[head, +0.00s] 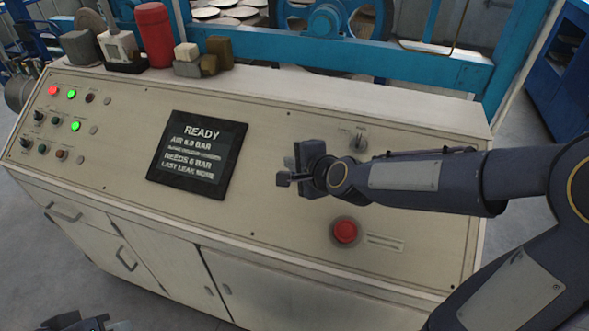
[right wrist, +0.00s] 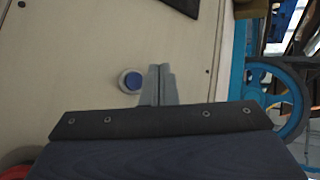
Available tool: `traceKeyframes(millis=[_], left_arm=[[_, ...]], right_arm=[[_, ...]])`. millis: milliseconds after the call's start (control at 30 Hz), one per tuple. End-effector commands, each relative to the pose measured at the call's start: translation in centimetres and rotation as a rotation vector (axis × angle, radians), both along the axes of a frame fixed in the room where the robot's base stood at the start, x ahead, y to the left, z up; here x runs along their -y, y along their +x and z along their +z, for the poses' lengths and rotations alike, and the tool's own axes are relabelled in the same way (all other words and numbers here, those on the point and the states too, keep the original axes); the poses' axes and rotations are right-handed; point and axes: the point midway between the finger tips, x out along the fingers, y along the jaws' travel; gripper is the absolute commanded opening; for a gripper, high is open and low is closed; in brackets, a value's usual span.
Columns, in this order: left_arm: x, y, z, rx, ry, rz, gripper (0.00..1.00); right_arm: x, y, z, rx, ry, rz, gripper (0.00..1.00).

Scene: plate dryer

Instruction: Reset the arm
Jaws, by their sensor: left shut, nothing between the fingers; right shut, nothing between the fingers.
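My right gripper (head: 286,179) is shut and empty. It hovers in front of the cream control panel (head: 270,140), to the right of the dark display. In the right wrist view its fingertips (right wrist: 161,70) are together, beside a blue button (right wrist: 132,81) in a pale ring; contact cannot be told. The blue button is hidden behind the gripper in the head view. My left gripper (head: 90,323) shows only partly at the bottom left edge of the head view, shut and away from the panel.
The display (head: 197,156) reads READY. A red button (head: 345,231) sits below my right gripper, and a rotary switch (head: 358,143) above right. Lit indicators (head: 71,93) are at the left. A red cylinder (head: 154,35) stands on the top ledge. A blue frame (head: 420,68) runs behind.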

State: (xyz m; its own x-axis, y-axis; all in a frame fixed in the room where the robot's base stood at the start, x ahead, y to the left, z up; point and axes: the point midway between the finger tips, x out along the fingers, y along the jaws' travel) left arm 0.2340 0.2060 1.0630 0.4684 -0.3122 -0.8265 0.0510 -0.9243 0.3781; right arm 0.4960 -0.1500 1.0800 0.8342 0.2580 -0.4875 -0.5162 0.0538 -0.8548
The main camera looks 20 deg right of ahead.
Motion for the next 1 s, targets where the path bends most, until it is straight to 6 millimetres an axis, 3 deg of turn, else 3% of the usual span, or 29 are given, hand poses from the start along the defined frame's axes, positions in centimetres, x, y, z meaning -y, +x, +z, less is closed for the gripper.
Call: traceKeyframes(millis=[500,633,767,1000], left_arm=[[0.0,0.0,0.0,0.000,0.000,0.000,0.00],[0.0,0.0,0.0,0.000,0.000,0.000,0.00],[0.0,0.0,0.0,0.000,0.000,0.000,0.00],[0.0,0.0,0.0,0.000,0.000,0.000,0.00]], right_arm=[[0.0,0.0,0.0,0.000,-0.001,0.000,0.00],[0.4,-1.3,0.6,0.002,-0.054,0.049,0.00],[1.7,-5.5,1.7,0.007,-0.235,0.214,0.00],[4.3,-17.7,0.8,-0.016,-0.667,0.654,0.00]])
